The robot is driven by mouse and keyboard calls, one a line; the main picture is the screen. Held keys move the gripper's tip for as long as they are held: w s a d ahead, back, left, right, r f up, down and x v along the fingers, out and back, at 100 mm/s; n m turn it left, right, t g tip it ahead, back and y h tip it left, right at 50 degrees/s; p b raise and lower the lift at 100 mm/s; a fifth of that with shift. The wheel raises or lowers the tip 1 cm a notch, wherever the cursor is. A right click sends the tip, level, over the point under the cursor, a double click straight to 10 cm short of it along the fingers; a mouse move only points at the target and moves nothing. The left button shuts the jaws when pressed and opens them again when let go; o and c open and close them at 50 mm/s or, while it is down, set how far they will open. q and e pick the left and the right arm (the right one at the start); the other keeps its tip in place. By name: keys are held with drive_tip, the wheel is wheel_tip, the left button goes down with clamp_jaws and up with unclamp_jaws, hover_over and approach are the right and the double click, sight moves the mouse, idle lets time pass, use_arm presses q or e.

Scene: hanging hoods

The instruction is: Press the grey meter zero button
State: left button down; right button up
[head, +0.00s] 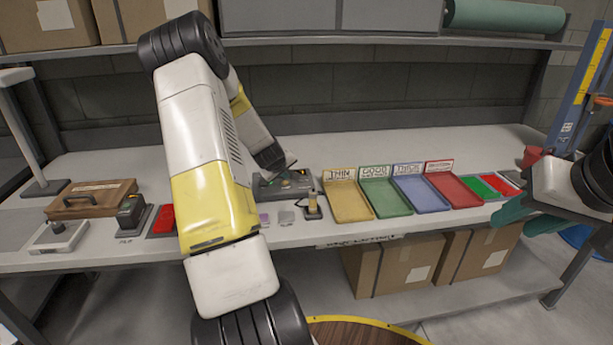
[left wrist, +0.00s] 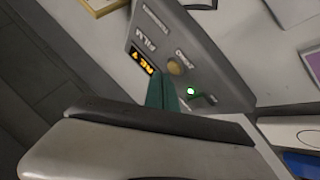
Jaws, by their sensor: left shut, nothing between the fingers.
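The grey meter (head: 299,181) sits on the bench behind the small round-headed stand, partly hidden by my left arm. In the left wrist view the meter (left wrist: 215,62) fills the upper middle, with a lit orange display, a round tan button (left wrist: 175,66) beside lettering that looks like ZERO, and a green light. My left gripper (left wrist: 162,92) is shut and empty, its teal tips over the meter's face close to the button. I cannot tell whether they touch it. My right gripper (head: 532,215) is at the right edge, its teal fingers apart, away from the meter.
Yellow (head: 348,203), green (head: 388,197), blue (head: 424,192) and red (head: 456,188) trays stand right of the meter. A small stand (head: 313,207) is just in front of it. A wooden case (head: 91,199) and a dark device (head: 131,213) are on the left. A shelf runs above.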

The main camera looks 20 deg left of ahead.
sight(285, 184)
use_arm(q)
drive_tip(key=shift+r, duration=0.15)
drive_tip(key=shift+r, duration=2.45)
drive_tip(key=s+d+r+m+h, duration=0.1)
drive_tip(key=s+d+r+m, duration=0.2)
drive_tip(key=s+d+r, duration=0.35)
drive_tip(key=s+d+r+m+h, duration=0.2)
drive_tip(key=s+d+r+m, duration=0.1)
drive_tip(key=d+r, duration=0.65)
drive_tip(key=s+d+m+g, duration=0.1)
drive_tip(key=s+d+m, duration=0.1)
drive_tip(key=s, duration=0.6)
drive_tip(key=s+d+r+m+g, duration=0.1)
drive_tip(key=s+d+m, duration=0.1)
drive_tip(key=s+d, duration=0.3)
drive_tip(key=s+d+r+m+h, duration=0.1)
drive_tip(key=s+d, duration=0.3)
drive_tip(key=s, duration=0.8)
drive_tip(key=shift+d+r+m+g, duration=0.25)
drive_tip(key=shift+m+g, duration=0.15)
drive_tip(key=shift+m, duration=0.2)
